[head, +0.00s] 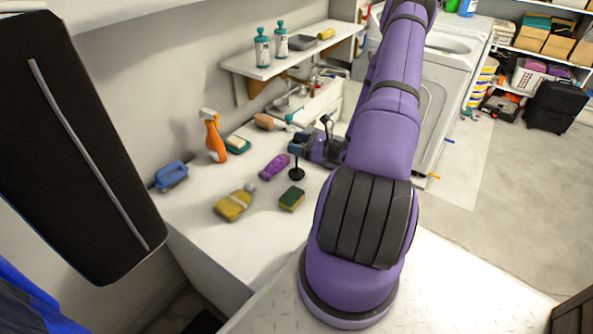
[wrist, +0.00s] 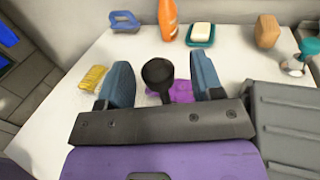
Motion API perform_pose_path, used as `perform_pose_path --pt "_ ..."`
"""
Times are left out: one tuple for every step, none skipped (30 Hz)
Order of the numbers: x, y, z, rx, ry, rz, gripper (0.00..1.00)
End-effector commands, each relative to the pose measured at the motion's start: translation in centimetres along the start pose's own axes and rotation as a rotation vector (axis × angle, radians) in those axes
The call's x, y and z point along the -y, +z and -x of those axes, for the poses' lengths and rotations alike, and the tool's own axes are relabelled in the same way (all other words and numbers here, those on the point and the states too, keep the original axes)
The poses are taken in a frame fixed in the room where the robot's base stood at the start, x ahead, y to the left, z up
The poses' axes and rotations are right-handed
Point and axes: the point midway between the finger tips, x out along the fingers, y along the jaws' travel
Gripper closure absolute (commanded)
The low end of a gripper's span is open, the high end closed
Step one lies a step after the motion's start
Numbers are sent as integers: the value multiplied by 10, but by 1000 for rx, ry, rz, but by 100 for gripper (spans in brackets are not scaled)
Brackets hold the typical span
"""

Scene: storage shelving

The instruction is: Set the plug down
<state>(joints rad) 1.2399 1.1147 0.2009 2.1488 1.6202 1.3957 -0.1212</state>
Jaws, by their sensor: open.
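The plug (head: 297,173) is black, with a round end and a thin stem, and shows at the gripper's end in the head view. It appears to stand on the white counter, though its contact with the surface is hard to make out. In the wrist view the black plug (wrist: 158,75) is between the two blue fingers, with a gap on each side. My gripper (wrist: 163,80) is open around it. In the head view my gripper (head: 308,143) is low over the counter, partly hidden by my purple arm.
A wall shelf (head: 270,68) hangs above. Bare counter lies toward the front.

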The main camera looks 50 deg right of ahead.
Motion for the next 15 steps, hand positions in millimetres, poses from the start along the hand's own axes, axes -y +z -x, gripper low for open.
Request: perform_pose_path --pt "0 0 -4 0 0 0 40" --pt "0 0 -5 0 0 0 40" --pt "0 0 -5 0 0 0 40" --pt "0 0 -6 0 0 0 40" --pt "0 0 -5 0 -1 0 40" --pt "0 0 -5 0 -1 0 40" --pt "0 0 -5 0 -1 0 40" --pt "0 0 -5 0 0 0 40" --pt "0 0 -5 0 0 0 49" --pt "0 0 -5 0 0 0 56" --pt "0 0 -5 0 0 0 63" --pt "0 0 -5 0 0 0 72" --pt "0 0 -5 0 0 0 79" --pt "0 0 -5 0 0 0 86" --pt "0 0 -5 0 0 0 95"
